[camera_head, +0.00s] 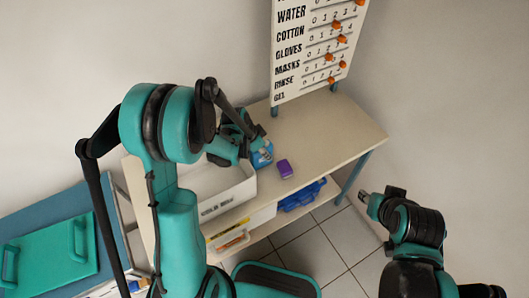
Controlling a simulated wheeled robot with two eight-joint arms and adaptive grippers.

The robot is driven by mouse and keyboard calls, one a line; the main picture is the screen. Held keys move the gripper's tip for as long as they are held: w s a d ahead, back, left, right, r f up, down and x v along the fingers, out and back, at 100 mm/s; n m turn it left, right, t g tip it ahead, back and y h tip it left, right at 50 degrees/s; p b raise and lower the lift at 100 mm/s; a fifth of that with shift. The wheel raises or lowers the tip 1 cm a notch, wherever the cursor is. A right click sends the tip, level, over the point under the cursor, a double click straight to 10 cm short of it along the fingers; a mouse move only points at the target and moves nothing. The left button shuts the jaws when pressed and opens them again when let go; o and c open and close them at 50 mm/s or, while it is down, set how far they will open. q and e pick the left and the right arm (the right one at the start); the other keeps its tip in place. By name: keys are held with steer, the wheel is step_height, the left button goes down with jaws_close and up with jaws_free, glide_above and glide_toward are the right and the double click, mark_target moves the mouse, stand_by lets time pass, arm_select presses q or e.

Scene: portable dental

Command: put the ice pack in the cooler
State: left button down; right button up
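A small light-blue and white item (262,155), which looks like the ice pack, is on or just above the beige table, right of an open white box (236,186). The box has dark lettering too small to read; I cannot tell whether it is the cooler. My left gripper (250,136) is right at the blue item, over the box's far right corner. Its fingers are partly hidden, so I cannot tell whether they close on the item. My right gripper (374,203) is off the table to the right, low over the floor; its finger gap is unclear.
A purple block (285,169) lies on the table (325,130), whose right part is clear. A board with orange sliders (315,45) stands at the back. A blue basket (302,195) sits below. A teal handled panel (50,252) is at far left.

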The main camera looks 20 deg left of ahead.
arm_select(q)
steer(key=shift+s+r, duration=0.1)
steer(key=c, duration=1.1)
jaws_free()
steer(key=shift+c, duration=0.2)
